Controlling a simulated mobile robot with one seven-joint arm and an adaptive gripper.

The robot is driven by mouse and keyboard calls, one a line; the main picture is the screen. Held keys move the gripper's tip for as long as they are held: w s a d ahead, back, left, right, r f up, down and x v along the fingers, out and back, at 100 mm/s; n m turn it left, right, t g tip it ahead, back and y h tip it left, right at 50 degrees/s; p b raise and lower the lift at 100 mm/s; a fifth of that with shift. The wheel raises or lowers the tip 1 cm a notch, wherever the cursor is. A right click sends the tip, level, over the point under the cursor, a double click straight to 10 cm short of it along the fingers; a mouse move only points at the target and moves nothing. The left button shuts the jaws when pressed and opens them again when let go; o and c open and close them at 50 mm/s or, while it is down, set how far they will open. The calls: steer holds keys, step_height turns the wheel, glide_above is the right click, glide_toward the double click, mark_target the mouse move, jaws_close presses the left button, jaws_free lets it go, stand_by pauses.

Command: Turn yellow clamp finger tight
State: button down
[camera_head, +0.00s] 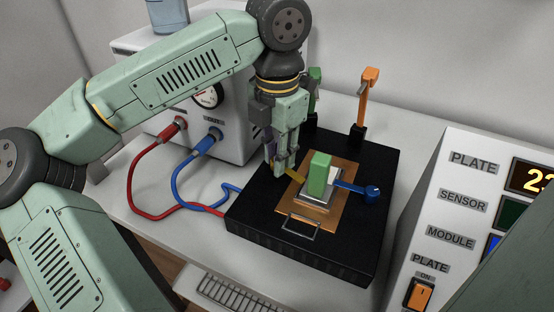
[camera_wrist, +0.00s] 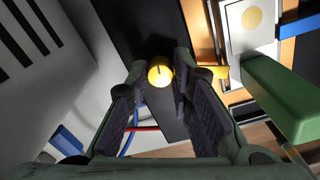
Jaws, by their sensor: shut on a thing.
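The yellow clamp shows in the wrist view as a round knob (camera_wrist: 160,75) with a dark slot, and a yellow arm reaches right from it towards the plate. In the head view only its yellow arm (camera_head: 293,174) shows, and my gripper hides the knob. My gripper (camera_head: 281,170) points down at the left side of the black base (camera_head: 250,211). In the wrist view my gripper's fingers (camera_wrist: 161,85) are on both sides of the yellow knob, shut on it.
Orange (camera_head: 366,100) and green (camera_head: 315,88) clamps stand upright at the back. Red (camera_head: 134,187) and blue (camera_head: 178,192) hoses run left of the base.

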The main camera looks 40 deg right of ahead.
steer(key=m+b, duration=0.1)
steer(key=m, duration=0.3)
steer(key=shift+m, duration=1.9)
steer(key=c, duration=1.4)
jaws_free()
steer(key=shift+r, duration=0.1)
step_height(320, 180, up, 12)
steer(key=shift+f, duration=0.1)
